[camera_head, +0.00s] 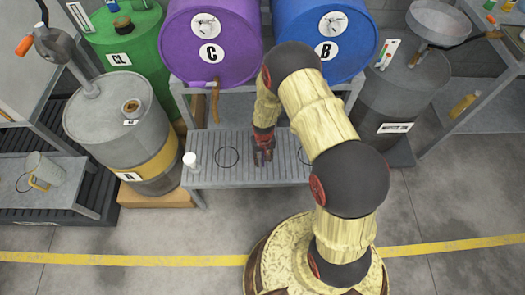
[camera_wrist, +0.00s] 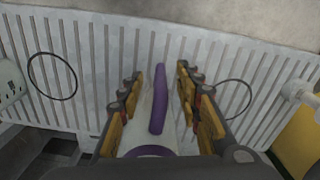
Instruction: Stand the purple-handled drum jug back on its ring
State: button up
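The purple-handled drum jug (camera_wrist: 158,100) shows in the wrist view as a pale body with a long purple handle and a purple band close to the camera. It lies between the two fingers of my gripper (camera_wrist: 158,82); I cannot tell whether they touch it. In the head view my gripper (camera_head: 263,157) is low over the slatted bench (camera_head: 222,178), and the jug is mostly hidden there. Two empty black rings are drawn on the bench: one left of my gripper (camera_head: 227,157), the other in the wrist view at left (camera_wrist: 52,76).
A white container (camera_head: 190,161) stands at the bench's left end. Another pale container (camera_wrist: 9,80) is at the wrist view's left edge. Grey drum A (camera_head: 125,125) stands left.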

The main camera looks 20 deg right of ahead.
jog(key=shift+f, duration=0.65)
jog(key=shift+r, duration=0.1)
jog(key=shift+c, duration=0.9)
grip_shut()
